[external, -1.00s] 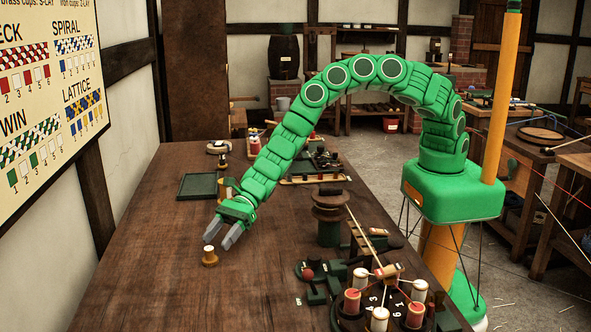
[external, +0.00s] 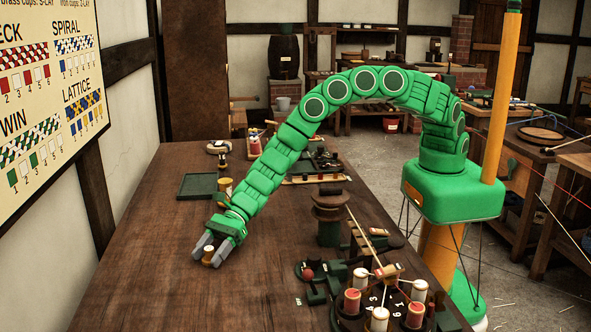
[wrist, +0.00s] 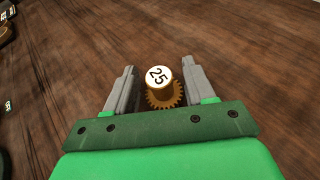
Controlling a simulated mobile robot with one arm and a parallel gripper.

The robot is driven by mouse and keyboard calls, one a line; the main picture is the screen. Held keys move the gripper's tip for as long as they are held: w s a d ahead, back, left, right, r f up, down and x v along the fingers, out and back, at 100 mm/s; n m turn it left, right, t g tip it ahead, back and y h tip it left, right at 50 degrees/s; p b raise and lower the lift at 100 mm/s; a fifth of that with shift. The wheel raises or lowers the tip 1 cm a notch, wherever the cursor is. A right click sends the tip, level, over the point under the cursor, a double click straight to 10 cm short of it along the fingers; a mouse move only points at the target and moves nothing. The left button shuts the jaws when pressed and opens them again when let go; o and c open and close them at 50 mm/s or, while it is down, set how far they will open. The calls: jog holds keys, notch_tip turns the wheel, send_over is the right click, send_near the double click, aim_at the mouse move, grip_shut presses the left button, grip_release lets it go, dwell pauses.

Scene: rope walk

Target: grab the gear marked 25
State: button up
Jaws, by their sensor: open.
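The gear marked 25 (wrist: 162,93) is a brass toothed wheel with a round white top carrying the number. It stands upright on the dark wooden table (external: 150,240). My gripper (wrist: 157,82) is open, with one grey finger on each side of the gear's post. A narrow gap shows between the gear and each finger in the wrist view. In the external view, my gripper (external: 207,258) is low over the table around the gear (external: 208,251), whose lower part is partly hidden by the fingers.
A dark green tray (external: 197,187) lies farther back on the table. A braiding stand with red and white bobbins (external: 380,318) is at the front right. A dark spool-like post (external: 329,215) stands right of my gripper. The table left of the gear is clear.

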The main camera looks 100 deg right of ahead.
aim_at(209, 249)
grip_shut()
jog(key=shift+r, duration=0.45)
notch_tip(209, 249, up, 2)
jog(key=shift+r, duration=0.15)
jog(key=s+d+r, duration=0.2)
jog(key=s+r, duration=0.3)
jog(key=s, duration=0.1)
jog(key=s+d+r, duration=0.3)
jog(key=s+r, duration=0.2)
jog(key=s, duration=0.2)
jog(key=shift+d, duration=0.25)
